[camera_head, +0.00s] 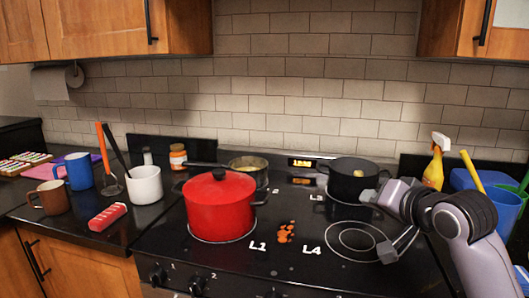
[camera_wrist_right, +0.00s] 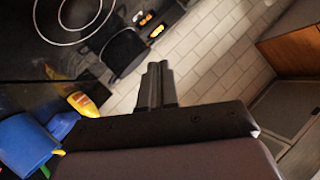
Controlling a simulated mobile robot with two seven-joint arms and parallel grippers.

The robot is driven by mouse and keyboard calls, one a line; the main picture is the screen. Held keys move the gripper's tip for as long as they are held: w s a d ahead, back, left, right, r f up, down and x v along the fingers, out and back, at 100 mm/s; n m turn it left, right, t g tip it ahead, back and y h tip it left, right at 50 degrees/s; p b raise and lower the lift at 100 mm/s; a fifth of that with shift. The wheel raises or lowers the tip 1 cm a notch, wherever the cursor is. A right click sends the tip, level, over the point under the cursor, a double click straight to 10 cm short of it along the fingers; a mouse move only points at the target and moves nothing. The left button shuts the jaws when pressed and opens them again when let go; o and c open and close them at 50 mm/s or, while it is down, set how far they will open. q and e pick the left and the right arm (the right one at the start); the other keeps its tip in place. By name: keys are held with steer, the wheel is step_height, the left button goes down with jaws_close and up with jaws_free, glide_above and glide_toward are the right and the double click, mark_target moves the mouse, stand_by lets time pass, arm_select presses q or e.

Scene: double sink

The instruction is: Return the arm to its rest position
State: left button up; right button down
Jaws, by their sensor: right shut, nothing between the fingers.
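My right arm comes in from the right edge of the head view. My right gripper (camera_head: 398,246) is low over the right side of the stove, by the ring marks next to L4. In the right wrist view the gripper's fingers (camera_wrist_right: 157,82) are together, with nothing between them. My left arm and gripper do not show in either view.
A red lidded pot (camera_head: 219,208) stands on the stove (camera_head: 300,262), left of my gripper. A black pot (camera_head: 352,181) and a pan (camera_head: 248,165) are behind. A yellow spray bottle (camera_head: 436,165) and blue container (camera_head: 506,210) stand at right, partly behind my arm.

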steer(key=s+f+n+g+h, duration=0.1)
steer(key=s+f+n+g, duration=0.15)
steer(key=s+f, duration=0.7)
steer(key=s+f+n+g+h, duration=0.1)
steer(key=s+f+g, duration=0.35)
steer(key=f, duration=0.75)
steer(key=s+d+f+n+g, duration=0.1)
steer(key=s+f, duration=0.2)
steer(key=s, duration=0.4)
steer(key=s+f+n+g+h, duration=0.1)
steer(key=s+f, duration=0.2)
steer(key=s, duration=0.4)
steer(key=s+d+f+n+g, duration=0.1)
steer(key=s+f, duration=0.2)
steer(key=s, duration=0.4)
steer(key=w+a+f+t+y, duration=0.1)
steer(key=w+a+f+t, duration=0.2)
steer(key=w+f+t, duration=0.3)
steer(key=shift+w+f+t+y, duration=0.25)
steer(key=shift+f+t, duration=0.35)
steer(key=shift+f, duration=0.6)
steer(key=shift+n, duration=0.25)
